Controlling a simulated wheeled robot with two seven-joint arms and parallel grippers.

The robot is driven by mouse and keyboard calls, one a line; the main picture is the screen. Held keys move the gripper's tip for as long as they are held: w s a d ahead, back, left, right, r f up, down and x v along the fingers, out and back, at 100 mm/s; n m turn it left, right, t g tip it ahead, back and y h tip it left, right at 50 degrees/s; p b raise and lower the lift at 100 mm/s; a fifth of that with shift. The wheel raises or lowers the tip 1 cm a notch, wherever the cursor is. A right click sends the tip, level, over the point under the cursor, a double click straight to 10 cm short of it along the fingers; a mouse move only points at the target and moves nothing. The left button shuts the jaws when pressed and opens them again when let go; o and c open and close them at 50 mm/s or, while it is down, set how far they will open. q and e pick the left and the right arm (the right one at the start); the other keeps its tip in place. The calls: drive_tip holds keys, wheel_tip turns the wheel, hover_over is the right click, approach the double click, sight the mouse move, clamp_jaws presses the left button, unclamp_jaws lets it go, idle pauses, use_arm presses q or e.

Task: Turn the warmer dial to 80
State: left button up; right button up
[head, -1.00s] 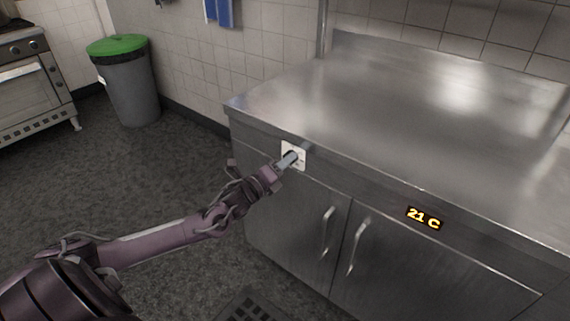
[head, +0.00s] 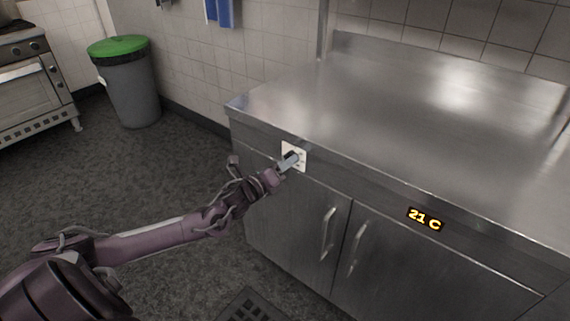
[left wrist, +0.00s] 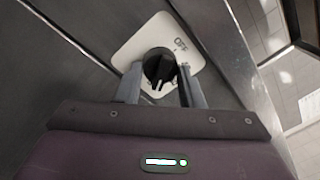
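The warmer dial is a round black knob (left wrist: 160,64) with a white pointer mark. It sits on a white plate (left wrist: 147,40) whose "OFF" label shows at the upper right in the left wrist view. The plate also shows in the head view (head: 300,150), on the front of the steel warmer (head: 400,190). My left gripper (left wrist: 160,82) is open, with one finger on each side of the knob and small gaps visible. In the head view the left gripper (head: 290,160) partly covers the knob. The right gripper is in neither view.
A display (head: 425,219) on the warmer front reads 21 C. Two door handles (head: 328,232) stick out below the dial. The steel top is clear. A grey bin (head: 132,90) with a green lid stands far left beside an oven (head: 30,85).

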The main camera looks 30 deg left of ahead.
use_arm(q)
drive_tip(key=o, duration=0.4)
drive_tip(key=shift+s+a+f+p, duration=0.1)
drive_tip(key=shift+s+a, duration=0.1)
drive_tip(key=shift+s, duration=1.1)
drive_tip(key=shift+s+a+f+p, duration=0.1)
drive_tip(key=shift+s+a+p, duration=0.05)
drive_tip(key=shift+s, duration=1.15)
drive_tip(key=shift+s+a+p, duration=0.1)
drive_tip(key=shift+s+a, duration=0.1)
drive_tip(key=shift+s, duration=1.1)
